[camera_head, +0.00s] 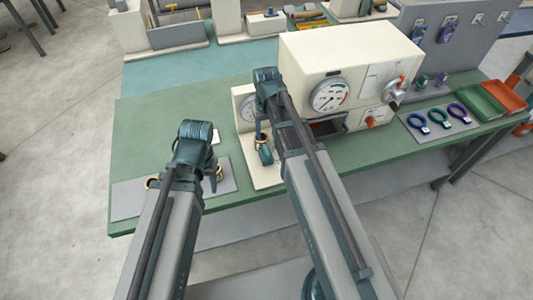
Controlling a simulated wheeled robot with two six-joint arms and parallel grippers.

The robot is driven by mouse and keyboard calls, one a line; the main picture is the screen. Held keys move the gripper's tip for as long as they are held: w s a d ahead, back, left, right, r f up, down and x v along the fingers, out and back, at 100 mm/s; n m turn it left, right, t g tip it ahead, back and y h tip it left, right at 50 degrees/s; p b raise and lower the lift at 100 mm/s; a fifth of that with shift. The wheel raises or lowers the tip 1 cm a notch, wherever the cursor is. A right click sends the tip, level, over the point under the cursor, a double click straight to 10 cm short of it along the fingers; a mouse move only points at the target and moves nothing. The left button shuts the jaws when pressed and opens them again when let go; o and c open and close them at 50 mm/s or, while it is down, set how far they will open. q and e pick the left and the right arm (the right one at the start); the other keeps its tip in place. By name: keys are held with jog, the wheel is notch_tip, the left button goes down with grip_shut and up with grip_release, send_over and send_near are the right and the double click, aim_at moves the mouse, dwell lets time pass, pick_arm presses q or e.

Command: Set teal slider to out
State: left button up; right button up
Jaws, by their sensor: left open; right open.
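The cream winder machine (305,52) stands on the green bench, with a dial, a crank and an orange knob on its front. I cannot single out the teal slider with certainty; a small teal rounded part (265,155) shows beside the cream base plate, close under my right gripper. My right gripper (262,138) hangs in front of the machine's left side, apparently empty and open, its fingers partly hidden by my arm. My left gripper (212,180) is open over the grey mat, left of the machine; its fingers are mostly hidden.
The grey mat (129,197) carries brass-coloured rings. To the right lie blue, teal and purple rings on a grey mat (412,121), then green (482,102) and orange (505,95) trays. A grey pegboard (470,45) stands behind. The bench's left part (140,130) is clear.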

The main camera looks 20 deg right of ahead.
aim_at(266, 150)
notch_tip(266, 150, down, 10)
jog(key=b, duration=0.8)
jog(key=shift+b, duration=0.4)
jog(key=shift+r, duration=0.1)
grip_shut()
dwell(0.5)
